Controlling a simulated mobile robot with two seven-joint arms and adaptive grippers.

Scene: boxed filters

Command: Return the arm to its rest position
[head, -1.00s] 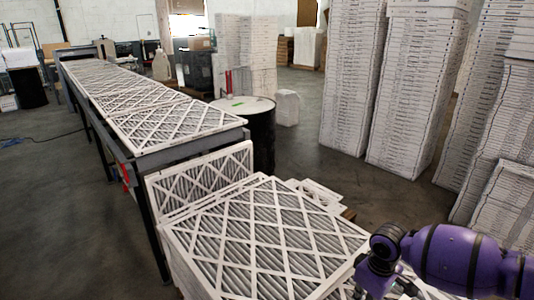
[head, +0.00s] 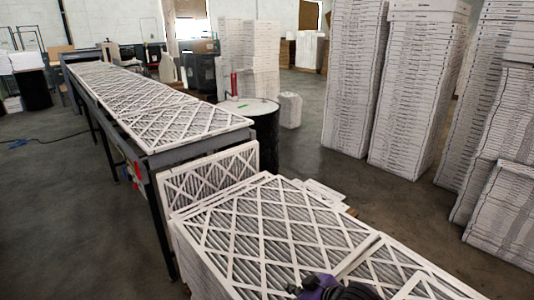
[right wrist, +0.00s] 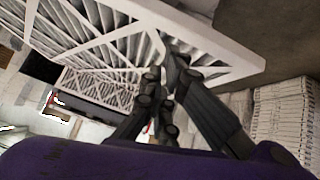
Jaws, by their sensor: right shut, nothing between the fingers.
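My right arm shows in the head view only as a small purple and black part at the bottom edge, in front of the near stack of framed pleated filters (head: 270,230). In the right wrist view the dark fingers of my right gripper (right wrist: 163,88) are together with nothing held. White-framed filters (right wrist: 110,32) fill the upper part of that view, behind the fingers; I cannot tell how far away they are. My left gripper is in neither view.
A long conveyor table (head: 150,108) with filters on it runs to the back left. A dark drum (head: 265,130) with a pale lid stands beside it. Tall white stacks (head: 418,90) stand at right.

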